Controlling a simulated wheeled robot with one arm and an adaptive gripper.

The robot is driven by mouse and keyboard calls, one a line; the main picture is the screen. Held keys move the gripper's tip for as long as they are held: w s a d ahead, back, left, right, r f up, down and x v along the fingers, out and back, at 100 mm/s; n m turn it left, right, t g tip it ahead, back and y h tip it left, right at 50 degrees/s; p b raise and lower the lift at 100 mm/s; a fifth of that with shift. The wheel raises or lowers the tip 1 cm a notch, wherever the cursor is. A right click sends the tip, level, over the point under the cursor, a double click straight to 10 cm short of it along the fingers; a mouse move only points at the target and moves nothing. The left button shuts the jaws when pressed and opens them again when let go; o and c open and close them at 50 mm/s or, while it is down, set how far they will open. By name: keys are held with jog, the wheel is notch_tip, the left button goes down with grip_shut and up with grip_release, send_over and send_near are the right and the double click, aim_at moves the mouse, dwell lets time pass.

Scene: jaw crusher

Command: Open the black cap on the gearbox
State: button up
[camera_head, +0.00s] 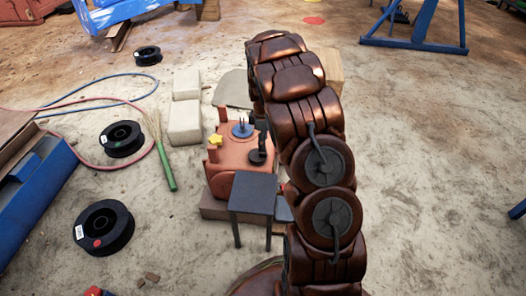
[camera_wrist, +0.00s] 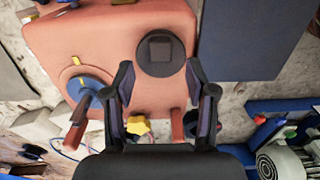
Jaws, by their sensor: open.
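The gearbox (camera_head: 232,154) is an orange-red block on the floor left of my arm in the head view; its top (camera_wrist: 92,42) fills the upper left of the wrist view. The black cap (camera_wrist: 160,50) is a round dark disc with a raised square in its middle, lying on the gearbox. It appears as a dark disc in the head view (camera_head: 257,157). My gripper (camera_wrist: 158,72) is open and empty, its two fingertips apart near the lower left and right edges of the cap. I cannot tell whether they touch it. My gripper is not clear in the head view.
A dark small table (camera_head: 252,193) stands against the gearbox's near side. Pale blocks (camera_head: 185,122) and black spools (camera_head: 104,228) lie left.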

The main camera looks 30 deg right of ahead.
notch_tip(320, 180, down, 5)
jog(key=shift+r+b, duration=0.1)
jog(key=shift+b, duration=0.5)
jog(key=shift+c, duration=0.4)
grip_shut()
